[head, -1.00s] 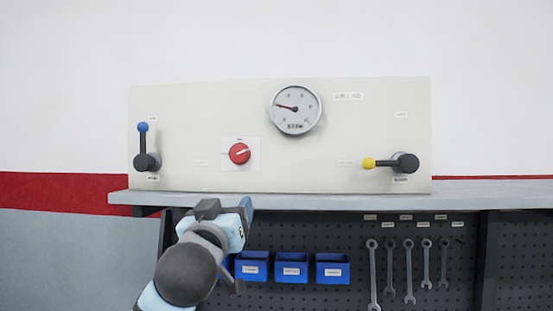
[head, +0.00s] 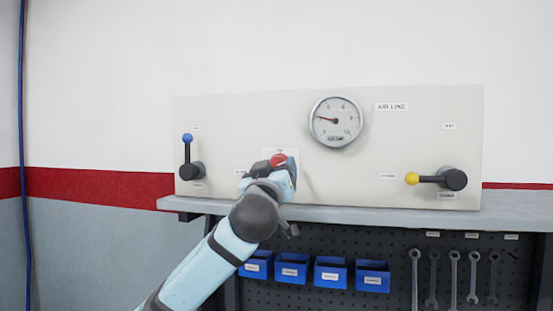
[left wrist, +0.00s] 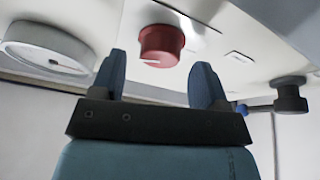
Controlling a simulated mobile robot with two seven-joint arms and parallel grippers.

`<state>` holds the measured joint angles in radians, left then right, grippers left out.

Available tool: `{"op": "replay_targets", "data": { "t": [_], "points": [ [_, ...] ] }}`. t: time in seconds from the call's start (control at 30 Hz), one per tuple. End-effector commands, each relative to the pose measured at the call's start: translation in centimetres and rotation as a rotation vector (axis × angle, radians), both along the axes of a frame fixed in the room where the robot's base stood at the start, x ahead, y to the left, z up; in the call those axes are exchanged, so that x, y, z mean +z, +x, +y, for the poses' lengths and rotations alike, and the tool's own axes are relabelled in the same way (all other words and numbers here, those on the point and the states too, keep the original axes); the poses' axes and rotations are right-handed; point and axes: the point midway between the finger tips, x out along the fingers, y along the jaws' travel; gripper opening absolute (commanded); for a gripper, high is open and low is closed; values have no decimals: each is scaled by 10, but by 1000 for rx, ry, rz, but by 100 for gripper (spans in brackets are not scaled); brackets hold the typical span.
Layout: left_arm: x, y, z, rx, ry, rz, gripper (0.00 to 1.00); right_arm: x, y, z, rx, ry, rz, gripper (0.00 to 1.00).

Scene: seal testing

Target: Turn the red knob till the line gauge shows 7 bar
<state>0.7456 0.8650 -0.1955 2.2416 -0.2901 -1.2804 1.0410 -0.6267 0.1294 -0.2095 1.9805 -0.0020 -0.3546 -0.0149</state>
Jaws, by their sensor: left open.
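The red knob (head: 278,160) is on the pale panel, partly hidden behind my left gripper (head: 272,166) in the head view. In the left wrist view the red knob (left wrist: 161,45) lies ahead, between and beyond the two open fingers of my left gripper (left wrist: 160,80). The fingers seem apart from it. The round line gauge (head: 336,122) is up and right of the knob. Its needle points left and slightly up, on the low side of the dial; the exact reading is too small to tell. The gauge (left wrist: 48,45) also shows in the left wrist view. My right gripper is not in view.
A blue-tipped lever (head: 188,155) stands upright at the panel's left. A yellow-tipped lever (head: 425,179) lies level at its right. A grey shelf (head: 400,214) runs below the panel, over blue bins (head: 330,272) and hanging wrenches (head: 454,278). The panel's middle right is clear.

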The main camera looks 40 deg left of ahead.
Motion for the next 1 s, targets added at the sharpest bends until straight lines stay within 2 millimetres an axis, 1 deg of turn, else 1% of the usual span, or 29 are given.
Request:
{"op": "replay_targets", "data": {
  "t": [0.03, 0.2, 0.47, 0.5, 0.57, 0.6, 0.67, 0.7, 1.0],
  "points": [
    [4, 5, 3, 0, 1, 0, 68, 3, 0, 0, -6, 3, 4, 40],
    [7, 13, 8, 0, 1, 0, 68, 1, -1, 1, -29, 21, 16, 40],
    [6, 14, 8, 0, 0, -1, 68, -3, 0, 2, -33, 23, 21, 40],
    [6, 14, 8, 0, 0, 0, 64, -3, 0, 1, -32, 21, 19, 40],
    [6, 14, 8, 0, 0, 0, 50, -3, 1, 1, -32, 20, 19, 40],
    [6, 14, 8, 0, 0, 0, 41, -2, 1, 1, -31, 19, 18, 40],
    [6, 14, 8, -1, 0, 0, 27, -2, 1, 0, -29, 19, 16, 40],
    [6, 14, 8, -1, 0, 0, 22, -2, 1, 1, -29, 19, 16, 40],
    [6, 14, 8, -2, 22, 10, 21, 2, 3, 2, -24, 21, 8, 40]
  ]
}}
